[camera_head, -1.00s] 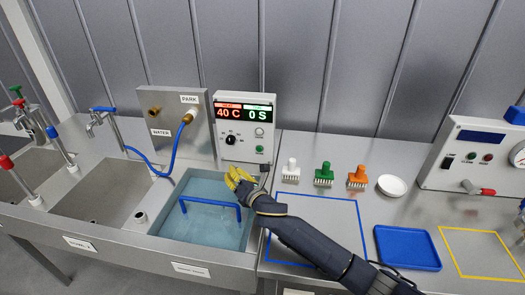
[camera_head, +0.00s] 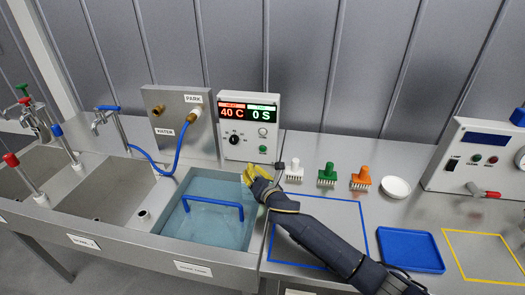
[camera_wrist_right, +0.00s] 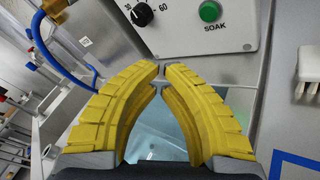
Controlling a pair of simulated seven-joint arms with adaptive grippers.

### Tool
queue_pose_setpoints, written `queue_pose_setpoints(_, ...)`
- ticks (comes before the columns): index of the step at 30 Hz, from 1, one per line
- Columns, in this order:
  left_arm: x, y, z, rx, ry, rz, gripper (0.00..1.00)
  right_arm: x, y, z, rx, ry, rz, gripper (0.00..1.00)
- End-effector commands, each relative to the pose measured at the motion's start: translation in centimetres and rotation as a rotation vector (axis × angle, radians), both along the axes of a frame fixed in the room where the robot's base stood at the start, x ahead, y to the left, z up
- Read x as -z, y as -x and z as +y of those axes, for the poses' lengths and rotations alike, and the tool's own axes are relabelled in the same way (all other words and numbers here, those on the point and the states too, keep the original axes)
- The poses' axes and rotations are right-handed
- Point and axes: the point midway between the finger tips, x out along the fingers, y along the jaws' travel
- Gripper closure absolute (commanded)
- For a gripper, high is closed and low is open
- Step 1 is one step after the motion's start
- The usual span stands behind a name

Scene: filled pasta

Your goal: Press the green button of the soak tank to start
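The green button (camera_head: 263,150) is on the lower right of the white control panel (camera_head: 262,97), whose display reads 40 C and 0 S. In the right wrist view the green button (camera_wrist_right: 210,11) is above the word SOAK, up and right of my fingertips. The soak tank (camera_head: 183,245) is below the panel and holds bluish water. My right gripper (camera_head: 248,174) is over the tank's back right corner, below the button and apart from it. In its wrist view the yellow fingers (camera_wrist_right: 161,78) are closed together at the tips with nothing between them. My left gripper is out of view.
A blue handle (camera_head: 212,205) shows in the tank. A black dial (camera_head: 234,139) is left of the button. White (camera_head: 293,170), green (camera_head: 327,175) and orange (camera_head: 361,179) brushes stand on the counter to the right. A blue hose (camera_head: 158,165) runs at left.

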Motion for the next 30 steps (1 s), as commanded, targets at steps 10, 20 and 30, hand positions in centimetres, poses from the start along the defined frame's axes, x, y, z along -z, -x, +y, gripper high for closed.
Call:
queue_pose_setpoints(10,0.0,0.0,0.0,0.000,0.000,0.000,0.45,-0.1,-3.7,-0.8,0.001,0.001,-0.001,1.00)
queue_pose_setpoints(20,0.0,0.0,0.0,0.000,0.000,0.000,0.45,0.0,-6.8,-1.4,0.001,0.000,-0.001,1.00)
queue_pose_setpoints(30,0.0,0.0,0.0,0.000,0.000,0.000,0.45,-0.1,-8.1,-1.6,0.000,0.000,0.000,1.00)
